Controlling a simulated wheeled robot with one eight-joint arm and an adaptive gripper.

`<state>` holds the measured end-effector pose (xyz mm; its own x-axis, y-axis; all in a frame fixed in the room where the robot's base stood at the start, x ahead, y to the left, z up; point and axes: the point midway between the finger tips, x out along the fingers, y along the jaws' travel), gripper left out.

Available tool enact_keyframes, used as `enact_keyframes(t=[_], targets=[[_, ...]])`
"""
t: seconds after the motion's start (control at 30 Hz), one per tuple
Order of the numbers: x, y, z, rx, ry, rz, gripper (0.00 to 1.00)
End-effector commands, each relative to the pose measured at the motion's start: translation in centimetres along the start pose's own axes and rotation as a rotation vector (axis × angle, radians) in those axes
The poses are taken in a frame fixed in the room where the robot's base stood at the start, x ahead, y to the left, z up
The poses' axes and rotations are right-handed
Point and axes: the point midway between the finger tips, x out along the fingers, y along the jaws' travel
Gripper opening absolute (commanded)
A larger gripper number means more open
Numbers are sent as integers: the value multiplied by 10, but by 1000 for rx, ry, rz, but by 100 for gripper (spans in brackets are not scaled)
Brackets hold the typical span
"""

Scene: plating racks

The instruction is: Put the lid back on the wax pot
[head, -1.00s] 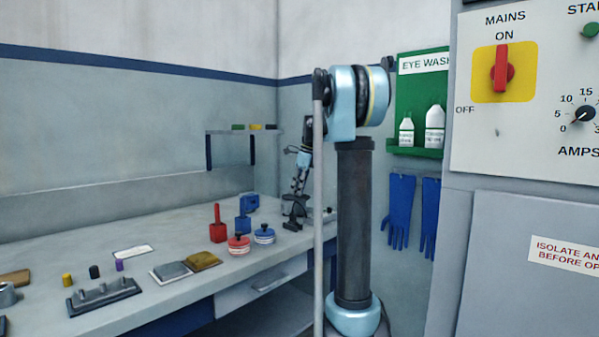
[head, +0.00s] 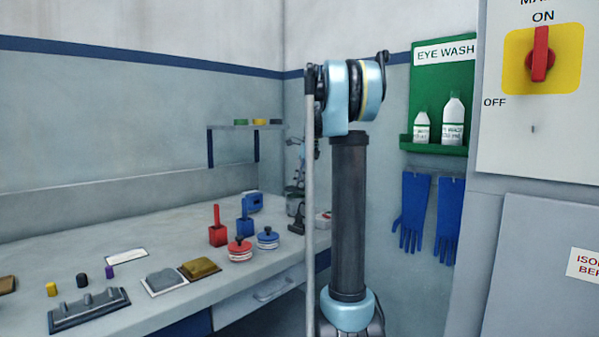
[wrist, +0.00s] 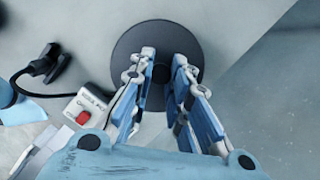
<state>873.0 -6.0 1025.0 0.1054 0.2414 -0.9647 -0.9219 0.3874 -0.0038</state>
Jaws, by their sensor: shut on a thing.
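The lid's disc spreads out beyond the fingertips above a grey surface. I cannot tell its height above that surface. In the head view my gripper is mostly hidden near the far end of the bench, beside the pole and my arm. I cannot pick out the wax pot with certainty. A white switch box (wrist: 88,103) with a red button and a label ending in "POT" is left of the lid.
A black corded thing (wrist: 46,66) lies left of the lid. On the bench (head: 110,262) stand a red-lidded jar (head: 240,250), a blue-lidded jar (head: 267,239), a red holder (head: 218,232) and a blue holder (head: 245,222). The mains cabinet (head: 535,240) bounds the right.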

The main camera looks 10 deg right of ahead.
Motion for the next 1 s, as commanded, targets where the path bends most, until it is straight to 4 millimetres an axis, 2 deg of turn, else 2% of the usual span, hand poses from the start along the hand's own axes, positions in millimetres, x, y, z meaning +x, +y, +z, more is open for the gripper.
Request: enact_keyframes(t=[0.2, 0.33, 0.47, 1.0], targets=[[-35, -2, 7, -191, 4, 42, 0], [-43, -2, 8, -246, 4, 53, 0], [-39, -1, 7, -252, 4, 55, 0], [1, -1, -4, -251, 4, 55, 0]])
